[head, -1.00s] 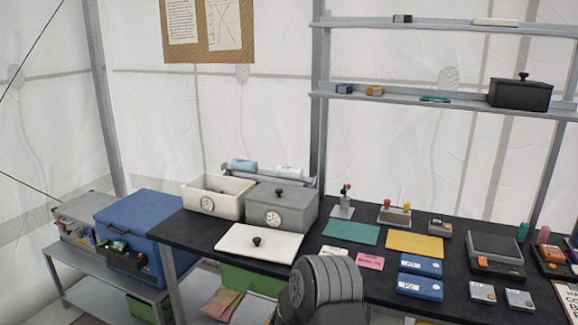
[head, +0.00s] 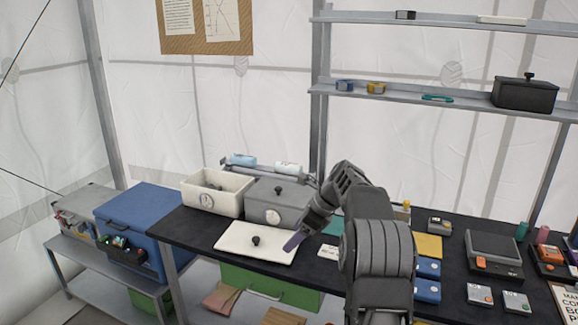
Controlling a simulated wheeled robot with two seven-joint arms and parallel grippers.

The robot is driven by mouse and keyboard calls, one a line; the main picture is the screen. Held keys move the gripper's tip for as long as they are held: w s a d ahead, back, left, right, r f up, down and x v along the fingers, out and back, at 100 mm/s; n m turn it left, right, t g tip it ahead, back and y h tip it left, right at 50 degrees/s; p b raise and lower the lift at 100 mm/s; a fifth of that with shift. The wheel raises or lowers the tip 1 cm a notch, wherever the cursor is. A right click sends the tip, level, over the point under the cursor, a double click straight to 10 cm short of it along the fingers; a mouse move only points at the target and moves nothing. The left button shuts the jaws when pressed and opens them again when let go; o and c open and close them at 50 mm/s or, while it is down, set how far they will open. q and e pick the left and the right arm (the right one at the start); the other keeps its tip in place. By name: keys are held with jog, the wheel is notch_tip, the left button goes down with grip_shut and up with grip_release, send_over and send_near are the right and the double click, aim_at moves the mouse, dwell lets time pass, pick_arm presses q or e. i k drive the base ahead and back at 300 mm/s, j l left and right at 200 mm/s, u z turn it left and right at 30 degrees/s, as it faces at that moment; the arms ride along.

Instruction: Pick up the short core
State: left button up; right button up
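A light blue cylinder (head: 243,160) and a paler cylinder (head: 288,168) lie on a grey rack behind two boxes, partly hidden by them. They look like cores; I cannot tell for sure which is the short one. My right gripper (head: 294,241), with a purplish tip, points down and left over the table, by the right edge of a white lid. It is well in front of the cylinders and to the right of the left one. Its fingers are too small and edge-on to tell open from shut. My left gripper is not in view.
An open white box (head: 214,204) and a closed grey box (head: 279,215) stand before the rack. The white lid (head: 247,252) with a black knob lies in front. A blue cooler (head: 152,208) stands left. Devices crowd the table's right side.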

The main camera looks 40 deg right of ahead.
aim_at(294, 169)
jog(key=i+l, duration=0.7)
jog(key=l, duration=0.25)
jog(key=i+l, duration=0.3)
jog(key=l, duration=0.15)
jog(key=i+l, duration=0.35)
jog(key=l, duration=0.15)
